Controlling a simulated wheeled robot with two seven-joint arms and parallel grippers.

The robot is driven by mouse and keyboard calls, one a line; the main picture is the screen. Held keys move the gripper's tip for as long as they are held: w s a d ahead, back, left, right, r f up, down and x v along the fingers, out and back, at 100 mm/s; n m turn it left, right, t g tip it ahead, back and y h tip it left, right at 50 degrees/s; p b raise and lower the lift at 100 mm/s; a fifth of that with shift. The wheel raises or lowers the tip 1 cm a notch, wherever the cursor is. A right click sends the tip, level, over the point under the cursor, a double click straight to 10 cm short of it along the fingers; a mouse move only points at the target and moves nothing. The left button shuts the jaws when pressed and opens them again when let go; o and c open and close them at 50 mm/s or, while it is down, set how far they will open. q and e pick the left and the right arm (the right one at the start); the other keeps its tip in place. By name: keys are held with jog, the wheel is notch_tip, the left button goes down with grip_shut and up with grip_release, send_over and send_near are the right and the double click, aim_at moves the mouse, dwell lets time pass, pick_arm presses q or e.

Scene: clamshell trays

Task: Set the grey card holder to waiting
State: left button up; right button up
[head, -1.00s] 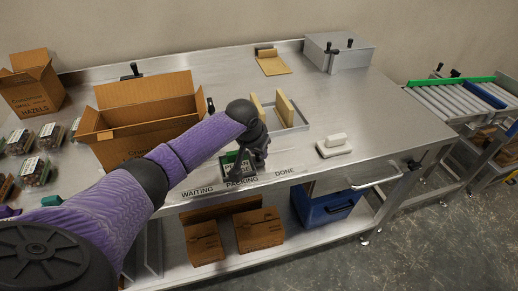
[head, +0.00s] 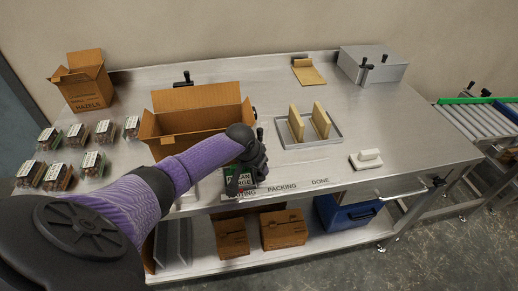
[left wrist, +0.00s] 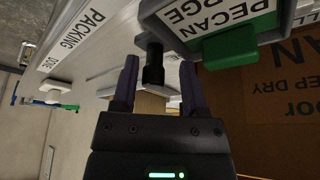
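The grey card holder (head: 236,181), with a green and white card reading PECAN LARGE, stands at the table's front edge above the WAITING label (head: 243,191), which is partly hidden. In the left wrist view the holder (left wrist: 180,45) fills the top, with a black knob (left wrist: 153,65) beside it. My left gripper (head: 252,172) is at the holder. In the left wrist view its two fingers (left wrist: 158,68) stand apart on either side of the knob, with a gap visible at each side. The PACKING label (head: 282,188) and DONE label (head: 320,181) lie to the right. My right gripper is not in view.
An open carton (head: 197,122) stands behind my left arm, with several clear nut packs (head: 92,163) to its left. The front edge by PACKING and DONE is clear.

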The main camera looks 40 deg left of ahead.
pick_arm(q)
jog(key=shift+o, duration=0.2)
jog(key=shift+d, duration=0.1)
jog(key=shift+r, duration=0.2)
jog(key=p+v, duration=0.5)
jog(key=v, duration=0.4)
jog(key=shift+s+r, duration=0.15)
jog(key=shift+r, duration=0.05)
